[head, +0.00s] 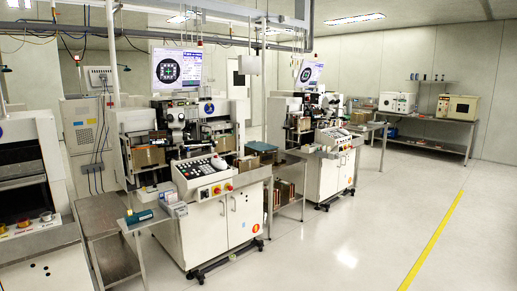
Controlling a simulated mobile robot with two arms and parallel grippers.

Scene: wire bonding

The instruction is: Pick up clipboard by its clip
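I cannot make out a clipboard or its clip in the head view; the small items on the tables are too small to tell apart for certain. Neither of my grippers is in view. A small shelf table (133,227) at the front left of the nearer machine holds a teal object (138,216). A white and blue item (172,203) is close by to its right.
Wire bonding machines (220,228) with monitors stand in a row from front left to back centre. A steel side table (103,218) stands left of the nearer one. A workbench (430,121) is at the far wall. The floor (345,245) at right is clear, with a yellow line (433,240).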

